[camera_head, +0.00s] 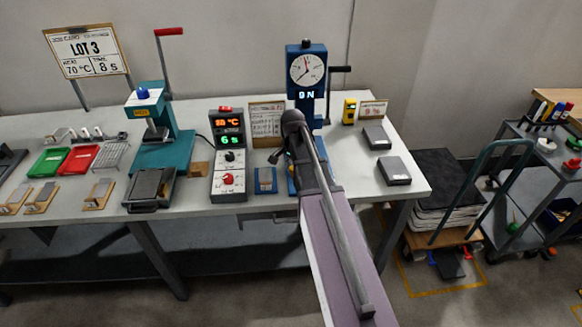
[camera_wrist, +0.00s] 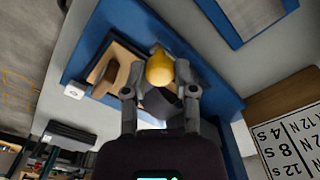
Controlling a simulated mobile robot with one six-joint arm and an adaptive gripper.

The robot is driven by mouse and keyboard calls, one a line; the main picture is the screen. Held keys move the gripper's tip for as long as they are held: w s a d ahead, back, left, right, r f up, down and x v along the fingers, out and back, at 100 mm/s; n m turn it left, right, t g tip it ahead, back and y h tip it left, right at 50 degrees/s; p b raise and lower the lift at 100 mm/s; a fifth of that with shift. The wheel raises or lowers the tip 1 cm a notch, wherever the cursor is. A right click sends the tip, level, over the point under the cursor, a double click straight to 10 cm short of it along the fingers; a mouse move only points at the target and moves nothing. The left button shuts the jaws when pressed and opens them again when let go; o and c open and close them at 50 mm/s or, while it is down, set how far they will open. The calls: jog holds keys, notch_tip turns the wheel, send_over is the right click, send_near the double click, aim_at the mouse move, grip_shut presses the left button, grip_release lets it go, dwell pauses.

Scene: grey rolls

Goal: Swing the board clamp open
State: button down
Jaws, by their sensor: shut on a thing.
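In the wrist view the two fingers of my gripper (camera_wrist: 158,88) close around a yellow rounded knob (camera_wrist: 159,68), which seems to be the board clamp's handle. Dark parts show just below it between the fingers. Beside it, inside a blue frame (camera_wrist: 88,40), lies a tan board (camera_wrist: 122,52) with a brown piece on it. In the head view my arm reaches to the blue gauge stand (camera_head: 308,95) with a round dial and a lit display. My arm hides the clamp and most of my gripper there.
The grey bench (camera_head: 345,160) holds a control box (camera_head: 228,155) left of my arm, a teal press (camera_head: 165,140) farther left, and dark blocks (camera_head: 394,170) on the right. A black crank (camera_head: 338,70) juts from the stand's right side. A trolley (camera_head: 545,150) stands at far right.

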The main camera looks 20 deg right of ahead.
jog(key=shift+s, duration=0.1)
jog(key=shift+c, duration=2)
grip_release()
jog(key=shift+a, duration=0.1)
